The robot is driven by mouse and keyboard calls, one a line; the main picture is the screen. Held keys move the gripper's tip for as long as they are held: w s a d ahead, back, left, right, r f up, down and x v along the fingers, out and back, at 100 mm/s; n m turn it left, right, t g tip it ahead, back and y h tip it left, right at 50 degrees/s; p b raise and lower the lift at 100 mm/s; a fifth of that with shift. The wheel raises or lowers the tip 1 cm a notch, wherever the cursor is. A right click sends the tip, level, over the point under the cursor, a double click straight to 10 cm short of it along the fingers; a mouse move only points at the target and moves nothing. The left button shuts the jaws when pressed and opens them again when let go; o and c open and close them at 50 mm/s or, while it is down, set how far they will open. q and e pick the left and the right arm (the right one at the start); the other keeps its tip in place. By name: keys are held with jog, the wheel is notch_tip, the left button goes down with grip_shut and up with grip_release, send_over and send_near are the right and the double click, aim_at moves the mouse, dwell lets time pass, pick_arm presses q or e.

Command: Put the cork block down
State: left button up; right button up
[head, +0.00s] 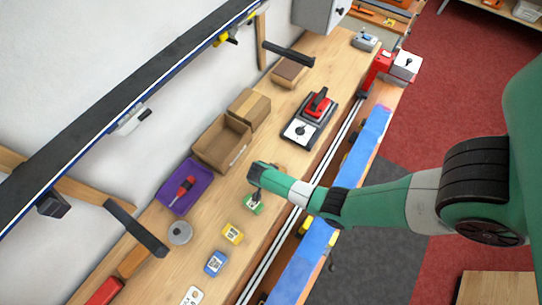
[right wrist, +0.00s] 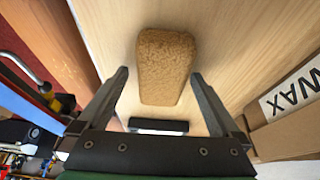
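The cork block (right wrist: 165,65) is a brown, grainy block with rounded edges. In the right wrist view it lies on the pale wooden bench top, just beyond and between my right gripper's fingertips (right wrist: 160,75). The fingers are spread, with a gap showing on the left side of the block; at the right the fingertip is close to its edge. In the head view my right gripper (head: 256,184) is low over the bench, and the arm mostly hides the cork block there. My left gripper is not in view.
An open cardboard box (head: 222,144) stands behind my right gripper. A green block (head: 253,206), a yellow block (head: 232,233) and a blue block (head: 216,263) lie nearby. A purple tray (head: 184,187) holds a red-handled tool. The bench's front edge with rails (head: 300,218) is close.

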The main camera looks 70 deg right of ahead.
jog(key=s+p+v, duration=0.1)
jog(key=p+v, duration=0.1)
jog(key=v, duration=0.9)
jog(key=shift+w+a+r, duration=0.2)
jog(key=shift+w+a, duration=0.05)
jog(key=shift+a, duration=0.1)
